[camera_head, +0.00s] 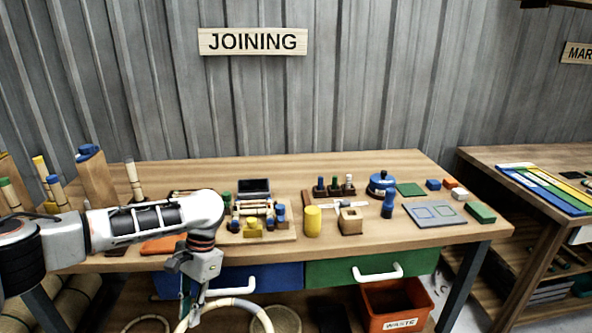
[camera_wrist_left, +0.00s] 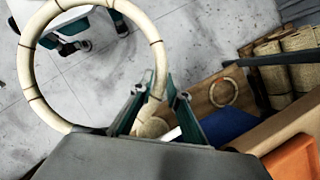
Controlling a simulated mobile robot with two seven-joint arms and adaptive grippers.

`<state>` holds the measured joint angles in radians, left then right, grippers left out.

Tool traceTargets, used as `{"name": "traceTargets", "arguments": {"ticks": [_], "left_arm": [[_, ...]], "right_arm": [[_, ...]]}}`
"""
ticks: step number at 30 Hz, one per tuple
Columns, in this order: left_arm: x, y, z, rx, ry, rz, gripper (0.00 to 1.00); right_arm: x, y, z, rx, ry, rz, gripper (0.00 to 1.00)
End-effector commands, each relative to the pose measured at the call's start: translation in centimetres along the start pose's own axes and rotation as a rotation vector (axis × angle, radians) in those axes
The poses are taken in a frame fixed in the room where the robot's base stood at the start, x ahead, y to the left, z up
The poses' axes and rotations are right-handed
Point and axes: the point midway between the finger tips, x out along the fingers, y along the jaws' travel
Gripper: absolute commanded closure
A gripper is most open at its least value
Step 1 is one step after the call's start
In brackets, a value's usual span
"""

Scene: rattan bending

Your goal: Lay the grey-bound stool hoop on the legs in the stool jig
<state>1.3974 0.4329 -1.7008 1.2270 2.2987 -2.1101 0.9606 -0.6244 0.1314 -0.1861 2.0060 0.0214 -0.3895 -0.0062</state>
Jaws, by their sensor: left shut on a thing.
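My left gripper (camera_head: 190,298) is in front of the bench's front edge, below the top. It is shut on a pale rattan hoop (camera_head: 258,309), whose lower part is cut off by the frame. In the left wrist view the fingers (camera_wrist_left: 160,92) pinch the hoop's right side, and the ring (camera_wrist_left: 33,88) extends to the left with narrow dark bands around it. The grey binding cannot be made out for certain. Upright pale poles with dark bands (camera_head: 133,181) stand at the bench's left, partly behind my arm; I cannot tell whether they are the jig's legs. My right gripper is out of view.
The bench (camera_head: 400,165) carries a fixture board (camera_head: 285,235) with coloured blocks, a yellow cylinder (camera_head: 313,221), a blue round pot (camera_head: 382,183) and a grey plate (camera_head: 434,213). Blue (camera_head: 270,277) and green (camera_head: 335,271) drawers and an orange waste bin (camera_head: 398,305) are below.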

Motion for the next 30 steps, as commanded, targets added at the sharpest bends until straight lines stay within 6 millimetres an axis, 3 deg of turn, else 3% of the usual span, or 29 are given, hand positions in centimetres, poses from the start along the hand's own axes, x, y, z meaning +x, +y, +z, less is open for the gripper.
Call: {"name": "traceTargets", "arguments": {"ticks": [1,3,9,12,18,30], "left_arm": [[-2.6,0.3,1.7,-0.062,0.006,0.024,1.0],[-4.8,1.1,3.8,-0.156,0.005,0.064,1.0],[-10.3,3.1,9.0,-0.381,0.003,0.162,1.0],[-12.1,3.9,10.8,-0.456,0.002,0.192,1.0],[-13.6,4.5,12.4,-0.525,0.001,0.22,1.0],[-14.2,4.5,12.3,-0.489,0.003,0.203,1.0]], "right_arm": [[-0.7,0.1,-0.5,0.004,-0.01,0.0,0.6],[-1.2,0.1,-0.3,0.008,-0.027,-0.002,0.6],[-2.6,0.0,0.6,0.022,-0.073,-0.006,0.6],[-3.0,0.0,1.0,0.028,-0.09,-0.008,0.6],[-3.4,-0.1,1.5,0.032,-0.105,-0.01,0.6],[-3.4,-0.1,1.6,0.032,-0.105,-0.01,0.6]]}}
